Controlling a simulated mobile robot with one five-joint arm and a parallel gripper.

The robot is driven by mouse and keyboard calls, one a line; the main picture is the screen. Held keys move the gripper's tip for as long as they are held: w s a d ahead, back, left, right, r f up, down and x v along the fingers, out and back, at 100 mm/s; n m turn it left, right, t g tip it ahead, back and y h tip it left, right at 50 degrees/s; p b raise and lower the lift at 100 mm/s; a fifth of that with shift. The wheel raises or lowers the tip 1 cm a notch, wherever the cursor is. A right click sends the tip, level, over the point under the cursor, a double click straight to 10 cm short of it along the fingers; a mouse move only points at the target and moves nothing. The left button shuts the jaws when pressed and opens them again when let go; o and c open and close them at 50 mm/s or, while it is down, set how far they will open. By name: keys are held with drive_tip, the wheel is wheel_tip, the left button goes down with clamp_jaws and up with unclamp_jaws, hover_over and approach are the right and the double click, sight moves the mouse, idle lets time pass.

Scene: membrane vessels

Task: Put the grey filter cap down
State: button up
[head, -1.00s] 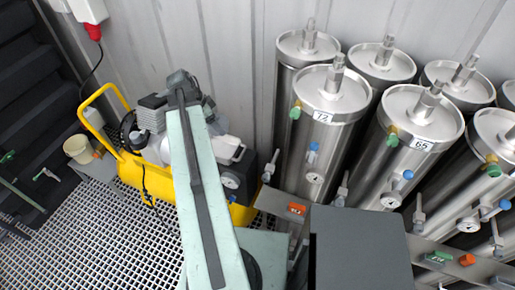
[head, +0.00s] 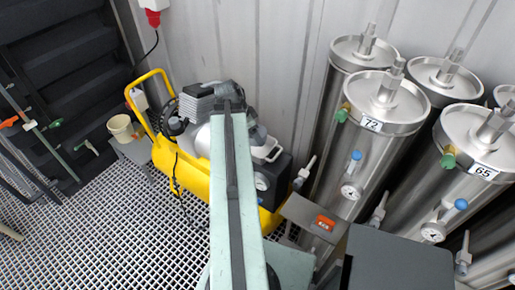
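I cannot make out a grey filter cap in the head view. My pale green arm reaches up the middle of the picture to a dark joint, in front of the yellow compressor (head: 190,183). Past that joint my gripper is not visible, so I cannot tell whether it holds anything.
Steel membrane vessels (head: 345,150) stand at the right, with labels 72 and 65 and projecting valves. A cream bucket (head: 121,127) is left of the compressor. Black steps or shelving (head: 60,75) stand at far left. The grating floor (head: 110,220) is largely clear at lower left.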

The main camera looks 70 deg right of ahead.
sight(258, 148)
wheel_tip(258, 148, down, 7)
drive_tip(key=b, duration=0.4)
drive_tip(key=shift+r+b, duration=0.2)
drive_tip(key=shift+b, duration=0.2)
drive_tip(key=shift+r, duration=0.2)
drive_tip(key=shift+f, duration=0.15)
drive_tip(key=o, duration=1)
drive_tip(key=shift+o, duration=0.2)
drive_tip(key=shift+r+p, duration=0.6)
drive_tip(key=shift+p, duration=0.05)
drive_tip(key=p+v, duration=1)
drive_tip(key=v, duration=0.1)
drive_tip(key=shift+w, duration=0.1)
